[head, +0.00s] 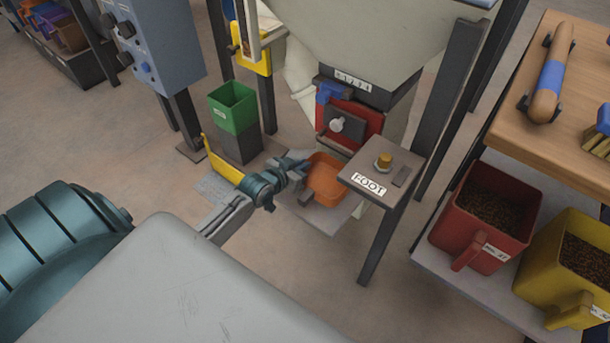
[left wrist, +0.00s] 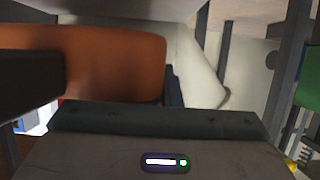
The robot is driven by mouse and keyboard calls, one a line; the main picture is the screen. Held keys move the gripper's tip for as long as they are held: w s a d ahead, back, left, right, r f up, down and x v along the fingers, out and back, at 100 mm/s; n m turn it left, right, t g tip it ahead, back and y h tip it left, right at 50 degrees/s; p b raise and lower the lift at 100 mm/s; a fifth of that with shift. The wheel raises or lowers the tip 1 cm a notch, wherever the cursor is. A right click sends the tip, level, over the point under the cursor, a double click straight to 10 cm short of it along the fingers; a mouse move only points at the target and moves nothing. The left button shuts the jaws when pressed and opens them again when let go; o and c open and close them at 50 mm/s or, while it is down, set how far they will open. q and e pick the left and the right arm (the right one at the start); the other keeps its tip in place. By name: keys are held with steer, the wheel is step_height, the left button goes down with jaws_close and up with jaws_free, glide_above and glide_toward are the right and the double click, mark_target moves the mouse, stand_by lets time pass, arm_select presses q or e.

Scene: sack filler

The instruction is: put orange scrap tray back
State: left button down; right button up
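The orange scrap tray (head: 326,179) sits low under the filler's spout, on or just above a pale grey plate (head: 325,217). My left gripper (head: 302,182) is at the tray's left side, its fingers spread apart near the tray's wall. I cannot tell whether they touch it. In the left wrist view the orange tray (left wrist: 115,62) fills the upper left, close in front of the gripper, with a dark finger at the left edge. The tray's inside is partly hidden by the foot-marked stand. My right gripper is not in view.
The stand marked FOOT (head: 383,172) rises just right of the tray. A green bin (head: 232,106) and a yellow bar (head: 222,160) are to the left. Dark posts surround the filler. Red (head: 487,218) and yellow (head: 570,268) grain bins stand on a shelf at right.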

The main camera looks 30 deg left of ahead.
arm_select(q)
steer(key=shift+w+f, duration=0.1)
steer(key=shift+w, duration=0.65)
step_height(320, 180, down, 3)
steer(key=shift+f+b, duration=0.1)
steer(key=shift+b, duration=1.05)
steer(key=shift+f, duration=0.25)
steer(key=shift+r, duration=0.15)
steer(key=shift+f, duration=0.2)
steer(key=c, duration=1.6)
jaws_free()
steer(key=shift+c, duration=0.2)
steer(key=shift+r, duration=0.15)
